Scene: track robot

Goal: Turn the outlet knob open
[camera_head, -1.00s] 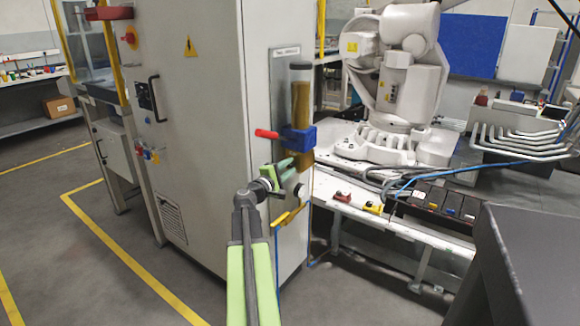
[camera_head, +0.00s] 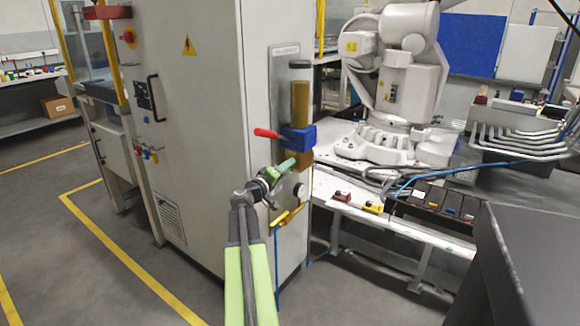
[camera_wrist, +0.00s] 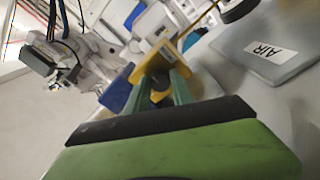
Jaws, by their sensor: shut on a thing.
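A tall amber cylinder (camera_head: 300,100) is mounted on the side of the grey cabinet, held by a blue block (camera_head: 299,138) with a red handle (camera_head: 266,133). My gripper (camera_head: 287,165) is just below the blue block, by the cylinder's lower end. In the wrist view my green fingers (camera_wrist: 160,88) are shut on a small dark-yellow piece, seemingly the outlet knob, in front of a yellow body (camera_wrist: 165,55). The fingers hide most of this piece, so its turn angle cannot be told. A blue part shows beside it in the wrist view (camera_wrist: 118,88).
The grey cabinet (camera_head: 205,110) stands behind and left of my gripper. A round white gauge (camera_head: 300,192) and a yellow bar (camera_head: 290,214) are just below it. A white bench (camera_head: 395,222) and dark box (camera_head: 535,260) are right.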

